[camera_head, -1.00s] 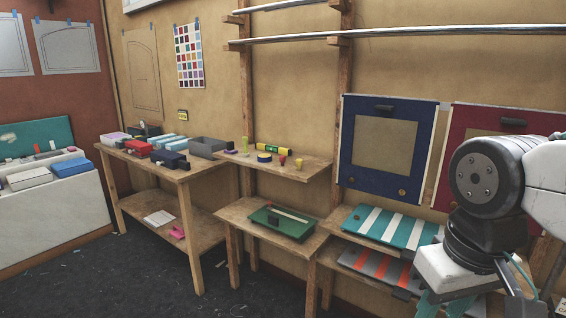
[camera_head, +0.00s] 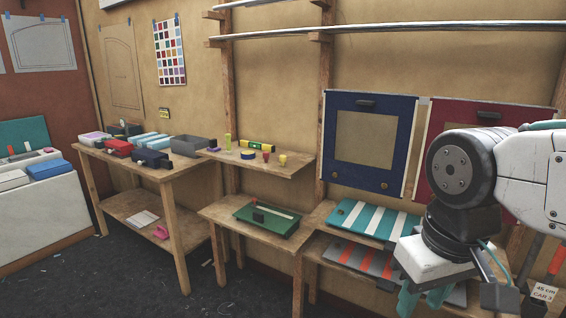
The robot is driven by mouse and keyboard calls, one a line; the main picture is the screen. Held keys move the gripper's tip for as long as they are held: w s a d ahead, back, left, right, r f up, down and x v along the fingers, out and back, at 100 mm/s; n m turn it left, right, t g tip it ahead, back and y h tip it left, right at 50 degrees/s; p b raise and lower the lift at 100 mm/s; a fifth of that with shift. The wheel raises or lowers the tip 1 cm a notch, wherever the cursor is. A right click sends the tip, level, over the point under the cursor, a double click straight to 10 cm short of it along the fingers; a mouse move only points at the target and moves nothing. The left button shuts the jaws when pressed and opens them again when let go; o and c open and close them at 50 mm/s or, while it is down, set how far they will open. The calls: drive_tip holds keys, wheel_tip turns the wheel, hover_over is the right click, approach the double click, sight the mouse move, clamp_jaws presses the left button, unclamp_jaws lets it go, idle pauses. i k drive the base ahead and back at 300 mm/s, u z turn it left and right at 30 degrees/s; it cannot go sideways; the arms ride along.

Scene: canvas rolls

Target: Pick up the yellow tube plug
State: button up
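A small yellow plug-like piece (camera_head: 282,159), likely the yellow tube plug, stands near the right end of the small upper wooden shelf (camera_head: 290,170). A small red piece (camera_head: 266,156) stands just left of it. My gripper (camera_head: 421,298) hangs at the lower right of the view, far to the right of the shelf and nearer to me. Its two teal fingers show a gap between them with nothing seen in it.
The shelf also holds a blue ring (camera_head: 249,154), a yellow level (camera_head: 258,146) and an upright yellow-green piece (camera_head: 228,141). A lower table bears a green tray (camera_head: 268,220). A cluttered workbench (camera_head: 165,175) stands left. Striped panels (camera_head: 372,220) lie right. Dark floor (camera_head: 120,275) is mostly clear.

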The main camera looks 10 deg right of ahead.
sight(282, 158)
drive_tip(key=u, duration=0.45)
drive_tip(key=i, duration=1.45)
drive_tip(key=z, duration=0.7)
drive_tip(key=i, duration=0.7)
drive_tip(key=z, duration=0.6)
